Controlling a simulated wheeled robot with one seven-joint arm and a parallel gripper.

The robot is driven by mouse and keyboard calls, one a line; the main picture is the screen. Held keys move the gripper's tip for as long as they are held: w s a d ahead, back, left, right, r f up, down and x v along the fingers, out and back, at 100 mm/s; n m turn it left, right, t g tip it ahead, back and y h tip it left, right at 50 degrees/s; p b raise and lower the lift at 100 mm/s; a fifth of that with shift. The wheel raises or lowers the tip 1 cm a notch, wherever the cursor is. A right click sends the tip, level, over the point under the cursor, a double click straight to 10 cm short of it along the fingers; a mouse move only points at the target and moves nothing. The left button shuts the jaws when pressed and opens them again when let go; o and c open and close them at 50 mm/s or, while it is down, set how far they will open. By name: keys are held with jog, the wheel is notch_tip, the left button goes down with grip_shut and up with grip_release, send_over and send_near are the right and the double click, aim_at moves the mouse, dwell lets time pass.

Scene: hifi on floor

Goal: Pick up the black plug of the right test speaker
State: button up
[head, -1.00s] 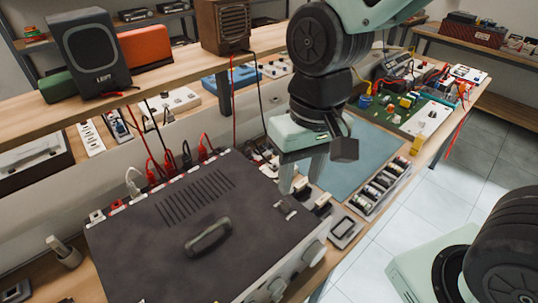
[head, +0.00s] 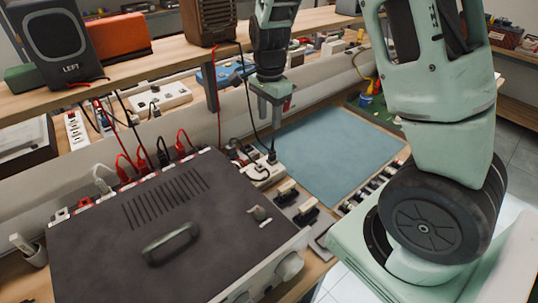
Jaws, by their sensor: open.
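The brown wooden speaker (head: 209,24) stands on the shelf, right of the speaker marked LEFT (head: 58,52). A dark cable (head: 251,115) runs down from near it to a small black plug (head: 271,156) at the white power strip (head: 262,174); I cannot tell whether the plug is seated in a socket. My gripper (head: 270,122) is open and points down, above and apart from this plug. Nothing shows between its fingers. Other black (head: 162,155) and red (head: 181,148) plugs stand along the back edge of the dark amplifier box (head: 200,220).
The wooden shelf (head: 150,68) runs behind my gripper, with a dark post (head: 211,90) to its left. A red cable hangs near that post. A blue mat (head: 335,155) lies clear on the bench to the right. Small connector blocks (head: 297,205) sit beside the amplifier box.

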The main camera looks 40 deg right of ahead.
send_over(272, 151)
jog(key=f, duration=0.7)
jog(key=shift+w+a+f, duration=0.2)
jog(key=shift+w+f, duration=0.05)
jog(key=shift+f, duration=0.05)
jog(key=f, duration=0.1)
jog(key=f+p, duration=0.1)
jog(key=f, duration=0.2)
jog(key=shift+s+d+p, duration=0.25)
jog(key=shift+d+p, duration=0.05)
jog(key=shift+f, duration=0.6)
grip_shut()
